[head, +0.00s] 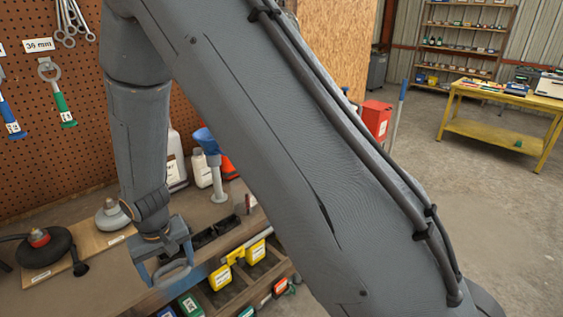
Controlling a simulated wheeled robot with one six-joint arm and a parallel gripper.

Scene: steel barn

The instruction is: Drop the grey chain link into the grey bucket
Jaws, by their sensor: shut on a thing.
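My gripper (163,279) hangs at the end of my arm, pointing down, near the front edge of the workbench at the lower left. It is shut on the grey chain link (180,271), a curved grey piece at the jaws. The link's colour is close to the gripper's, so its outline is hard to separate. I cannot make out a grey bucket on the bench; my arm covers much of the middle of the view.
A pegboard (60,140) stands behind.

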